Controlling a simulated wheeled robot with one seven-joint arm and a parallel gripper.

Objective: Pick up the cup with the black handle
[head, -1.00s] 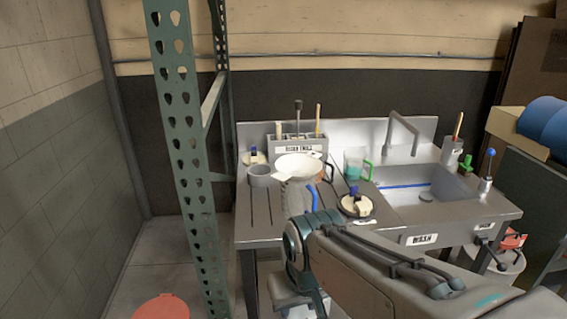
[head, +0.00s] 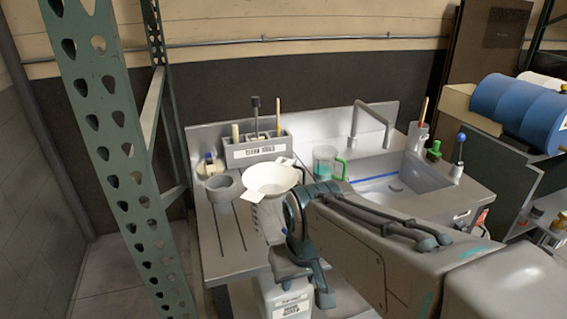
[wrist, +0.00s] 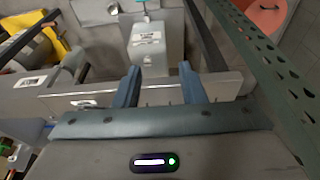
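I cannot make out a cup with a black handle in either current view; my arm hides part of the bench top. A clear cup with a green handle (head: 326,163) stands upright near the sink. A white wide-rimmed bowl or funnel (head: 270,178) is left of it, with a grey round cup (head: 222,188) further left. My gripper (wrist: 159,72) has its two blue fingers apart with nothing between them. It points down near the bench's front edge, above a pale labelled canister (wrist: 157,45).
The metal bench (head: 232,258) has a sink (head: 405,178) at right and a tool holder (head: 256,150) at the back. A green perforated rack post (head: 120,165) stands close at left. A red lid (wrist: 268,15) lies near the post.

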